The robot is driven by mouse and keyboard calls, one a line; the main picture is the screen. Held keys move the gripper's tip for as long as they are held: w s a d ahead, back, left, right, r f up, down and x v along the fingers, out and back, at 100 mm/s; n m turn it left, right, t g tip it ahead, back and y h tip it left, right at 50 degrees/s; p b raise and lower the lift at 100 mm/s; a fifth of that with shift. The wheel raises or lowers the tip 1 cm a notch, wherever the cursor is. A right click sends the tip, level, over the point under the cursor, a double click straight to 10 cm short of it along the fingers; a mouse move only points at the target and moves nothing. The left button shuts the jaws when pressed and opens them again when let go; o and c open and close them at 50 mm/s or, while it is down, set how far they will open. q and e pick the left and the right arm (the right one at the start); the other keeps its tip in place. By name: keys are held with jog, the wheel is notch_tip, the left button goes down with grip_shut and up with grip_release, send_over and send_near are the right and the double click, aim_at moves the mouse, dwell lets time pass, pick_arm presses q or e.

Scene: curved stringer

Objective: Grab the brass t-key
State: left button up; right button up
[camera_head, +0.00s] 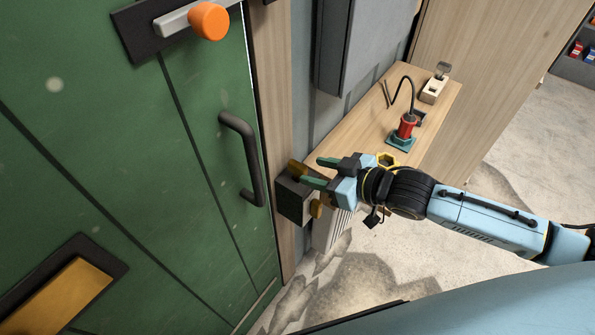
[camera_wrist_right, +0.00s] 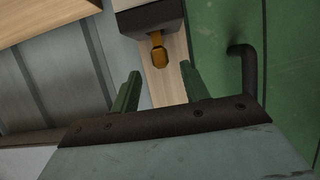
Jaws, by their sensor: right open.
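The brass t-key (camera_head: 316,208) sticks out of a dark box (camera_head: 290,203) mounted beside the green door. In the head view parts of the key show above and below my right gripper, and its middle is hidden. My right gripper (camera_head: 311,170) is open in front of the box, with its green fingers pointing left toward it. In the right wrist view the key (camera_wrist_right: 158,58) hangs from the dark box (camera_wrist_right: 148,18), ahead of the gap between the open fingertips (camera_wrist_right: 163,76). Nothing shows between the fingers. My left gripper is not in view.
A wooden shelf (camera_head: 350,132) behind the right arm holds a red-and-teal tool (camera_head: 405,130) and a yellow ring (camera_head: 388,160).

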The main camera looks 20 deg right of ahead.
aim_at(302, 166)
jog(key=shift+r+b+x, duration=0.15)
jog(key=shift+b+x, duration=0.05)
jog(key=shift+x, duration=1.3)
jog(key=shift+r+b+x, duration=0.1)
jog(key=shift+b+x, duration=0.05)
jog(key=shift+x, duration=1.35)
jog(key=shift+a, duration=0.1)
grip_shut()
